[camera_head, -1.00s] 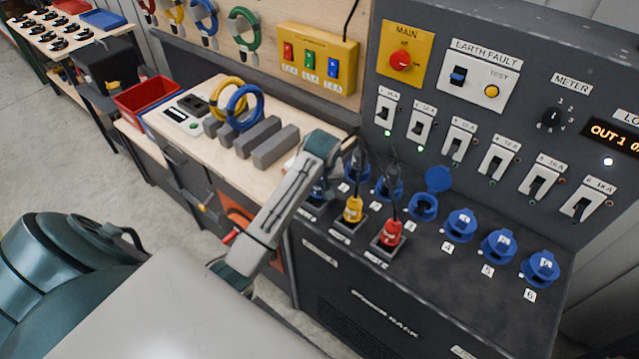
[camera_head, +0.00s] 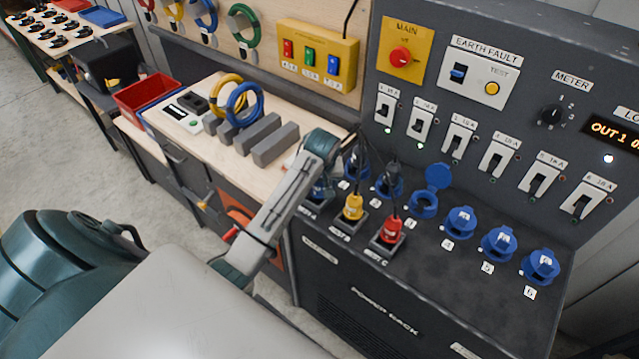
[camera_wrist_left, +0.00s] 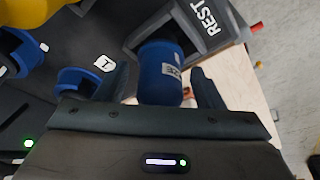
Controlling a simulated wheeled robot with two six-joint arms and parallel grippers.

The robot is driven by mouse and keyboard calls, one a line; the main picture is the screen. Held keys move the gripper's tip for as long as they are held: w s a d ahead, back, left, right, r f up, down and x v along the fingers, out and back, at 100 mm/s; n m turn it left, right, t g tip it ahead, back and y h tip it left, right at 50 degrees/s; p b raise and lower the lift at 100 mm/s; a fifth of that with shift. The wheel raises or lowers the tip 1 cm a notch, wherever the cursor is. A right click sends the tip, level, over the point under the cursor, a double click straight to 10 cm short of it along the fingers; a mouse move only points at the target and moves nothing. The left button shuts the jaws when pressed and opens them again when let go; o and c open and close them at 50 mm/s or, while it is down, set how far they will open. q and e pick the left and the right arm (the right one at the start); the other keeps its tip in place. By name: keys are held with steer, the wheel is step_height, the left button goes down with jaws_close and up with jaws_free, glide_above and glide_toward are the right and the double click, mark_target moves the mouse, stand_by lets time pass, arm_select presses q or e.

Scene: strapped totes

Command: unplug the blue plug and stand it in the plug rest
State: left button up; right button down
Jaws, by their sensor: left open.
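The blue plug (camera_wrist_left: 160,72) sits at the dark plug rest (camera_wrist_left: 212,42), whose white REST label shows in the left wrist view. It also shows in part in the head view (camera_head: 319,191), low behind my left arm. Its lower end is hidden inside the rest. My left gripper (camera_wrist_left: 162,88) is open, with one finger on each side of the blue plug; I cannot tell whether either finger touches it. The blue socket labelled 1 (camera_wrist_left: 77,80) is beside the left finger. My right gripper is not in view.
A yellow plug (camera_head: 353,208) and a red plug (camera_head: 391,232) stand in neighbouring rests, with dark cables rising behind. Blue sockets, such as socket 4 (camera_head: 460,222), line the panel. A workbench (camera_head: 205,150) with grey blocks (camera_head: 258,138) lies left.

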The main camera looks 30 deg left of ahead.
arm_select(q)
steer(key=b+v, duration=0.2)
steer(key=v, duration=0.5)
steer(key=shift+d+r+b, duration=0.1)
steer(key=shift+r+b, duration=0.25)
steer(key=shift+b, duration=0.05)
steer(key=p+v, duration=0.3)
steer(key=shift+s+f, duration=0.1)
steer(key=shift+f, duration=0.05)
